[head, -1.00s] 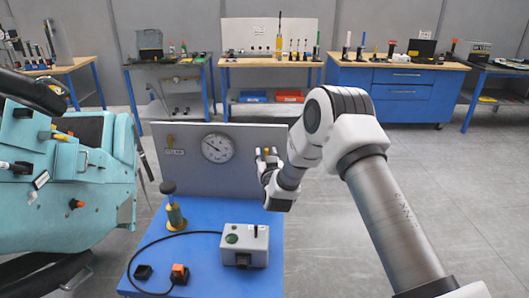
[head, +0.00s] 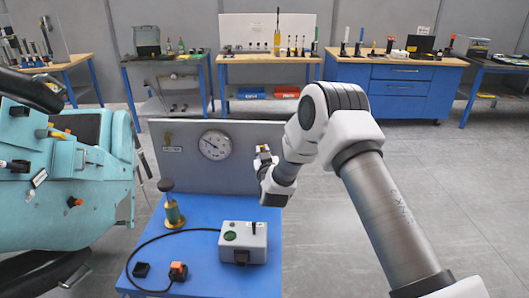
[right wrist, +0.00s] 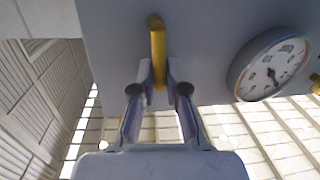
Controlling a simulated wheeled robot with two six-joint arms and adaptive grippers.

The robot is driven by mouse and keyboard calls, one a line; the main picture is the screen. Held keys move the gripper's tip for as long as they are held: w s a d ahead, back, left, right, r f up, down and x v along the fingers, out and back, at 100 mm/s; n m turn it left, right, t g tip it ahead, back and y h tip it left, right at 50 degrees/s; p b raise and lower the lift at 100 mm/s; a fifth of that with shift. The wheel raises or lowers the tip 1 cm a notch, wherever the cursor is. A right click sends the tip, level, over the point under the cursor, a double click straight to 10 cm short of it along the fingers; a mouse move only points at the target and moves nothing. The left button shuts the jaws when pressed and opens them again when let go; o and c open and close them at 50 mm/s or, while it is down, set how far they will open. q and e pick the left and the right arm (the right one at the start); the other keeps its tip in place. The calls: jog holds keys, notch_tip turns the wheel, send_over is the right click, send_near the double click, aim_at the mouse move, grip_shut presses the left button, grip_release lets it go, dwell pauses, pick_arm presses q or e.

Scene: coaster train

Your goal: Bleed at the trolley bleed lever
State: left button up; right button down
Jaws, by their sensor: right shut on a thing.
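The blue trolley (head: 205,213) has an upright grey panel (head: 185,174) at its back. A yellow lever (right wrist: 157,50) stands out from the panel near its right end. My right gripper (right wrist: 158,84) is shut on this lever, with one finger on each side of its lower part. In the head view my right gripper (head: 264,161) is at the panel's right edge and hides most of the lever. A round dial gauge (head: 215,145) is left of it, and also shows in the right wrist view (right wrist: 272,69). My left gripper is out of view.
A small brass lever (head: 168,139) with a label is at the panel's left. A grey control box (head: 243,240), a brass fitting (head: 174,214) and an orange-topped block (head: 178,271) stand on the trolley. A teal coaster car (head: 75,185) is at left. Workbenches line the wall.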

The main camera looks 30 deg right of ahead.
aim_at(250, 159)
jog(key=a+n, duration=0.1)
jog(key=n, duration=0.2)
jog(key=w+f+n+g+p, duration=0.1)
jog(key=n, duration=0.1)
jog(key=w+a+n+g+p, duration=0.1)
jog(key=n, duration=0.2)
jog(key=shift+a+f+n, duration=0.25)
jog(key=shift+a+n, duration=0.05)
jog(key=shift+a, duration=0.05)
jog(key=shift+w+a+f+n+h+p, duration=0.15)
jog(key=shift+f+n+p, duration=0.1)
jog(key=shift+n, duration=0.3)
jog(key=shift+a+f+n+h+p, duration=0.15)
jog(key=shift+f+n+p, duration=0.1)
jog(key=shift+n, duration=0.3)
jog(key=shift+w+f+n+g+h, duration=0.1)
jog(key=shift+f+n+g+h, duration=0.3)
jog(key=shift+n, duration=0.5)
jog(key=shift+f+n+g+h, duration=0.25)
jog(key=shift+f+n, duration=0.25)
jog(key=shift+n, duration=0.4)
jog(key=c, duration=1.2)
grip_release()
jog(key=shift+a, duration=0.1)
